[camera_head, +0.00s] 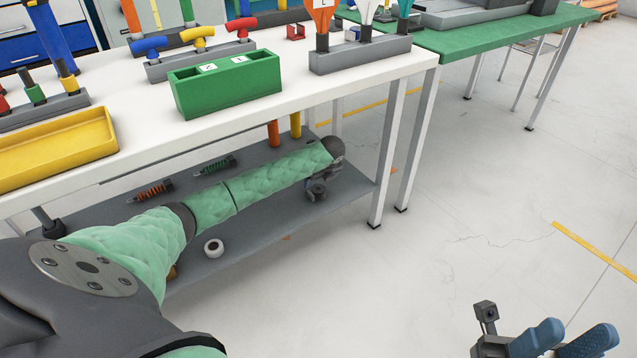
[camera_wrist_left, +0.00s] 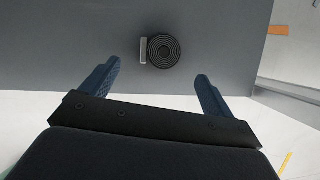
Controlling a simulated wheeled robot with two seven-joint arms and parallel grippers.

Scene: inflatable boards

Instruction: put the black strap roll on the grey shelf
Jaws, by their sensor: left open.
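The black strap roll (camera_wrist_left: 163,50) lies flat on the grey shelf (camera_wrist_left: 60,40) in the left wrist view, with a small grey buckle at its left side. My left gripper (camera_wrist_left: 157,78) is open and empty, its blue fingertips apart and just short of the roll in that view. In the head view, my left arm reaches over the grey shelf (camera_head: 255,235) under the white table; its gripper is mostly hidden by the wrist, and I cannot make out the roll there. My right gripper (camera_head: 567,338) is at the bottom right, fingers apart and empty, over the floor.
The white table (camera_head: 150,140) stands above the shelf and its legs (camera_head: 388,150) bound it at the right. A white roll (camera_head: 213,247), an orange spring-like item (camera_head: 150,192) and a green one (camera_head: 215,166) lie on the shelf. The floor at right is clear.

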